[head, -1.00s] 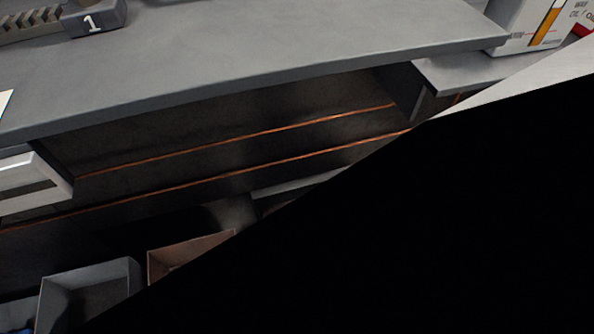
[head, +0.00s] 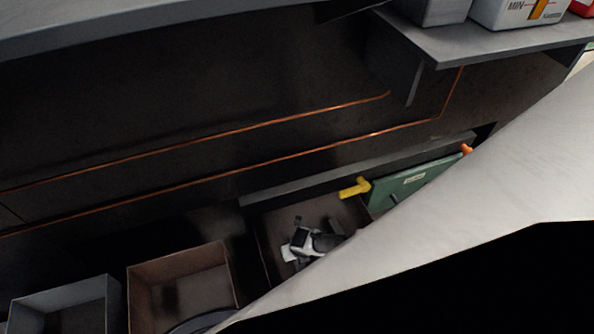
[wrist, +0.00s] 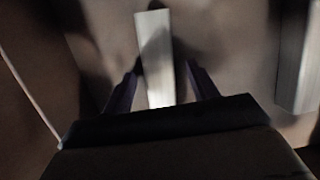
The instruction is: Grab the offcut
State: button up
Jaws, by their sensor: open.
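In the wrist view, a pale, straight-edged bar (wrist: 159,88), likely the offcut, lies on the brown floor of a bin. My gripper (wrist: 162,76) has its two purple fingers apart, one on each side of the bar. I see a gap between the bar and each finger; the bar's near end is hidden behind the gripper body. In the head view, my gripper (head: 303,240) shows small and partly hidden inside a brown bin (head: 272,258). I cannot clearly make out the bar there.
A second pale bar (wrist: 296,60) stands at the right in the wrist view. In the head view, another brown bin (head: 180,262) and a grey bin (head: 65,300) stand to the left. A shelf (head: 480,48) overhangs above.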

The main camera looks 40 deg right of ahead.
jog(key=shift+f, duration=0.1)
grip_shut()
dwell(0.4)
